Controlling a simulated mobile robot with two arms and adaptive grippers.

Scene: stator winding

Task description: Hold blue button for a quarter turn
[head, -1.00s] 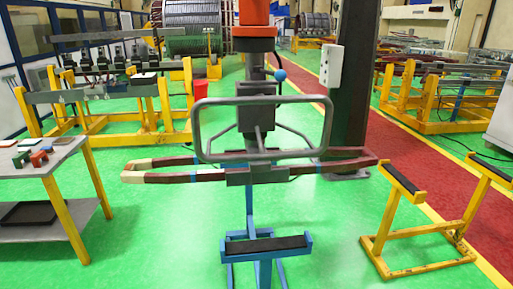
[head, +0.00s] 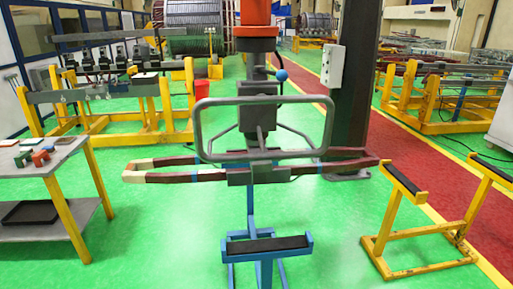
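A light grey control box (head: 333,66) is fixed to the dark column (head: 355,100) right of centre. Its buttons are too small to tell apart, so I cannot pick out a blue one on it. A blue ball knob (head: 281,75) sits on a short lever beside the lifting device (head: 256,120) at the centre. The device has a grey looped handle (head: 198,132) and carries a long brown coil (head: 172,177) with pale left ends, lying roughly level. Neither of my grippers is in view.
A blue stand with a black pad (head: 266,244) is below the device. A yellow stand (head: 385,235) is at the right. A grey table (head: 35,165) with small blocks is at the left. Green floor (head: 160,240) is open between them.

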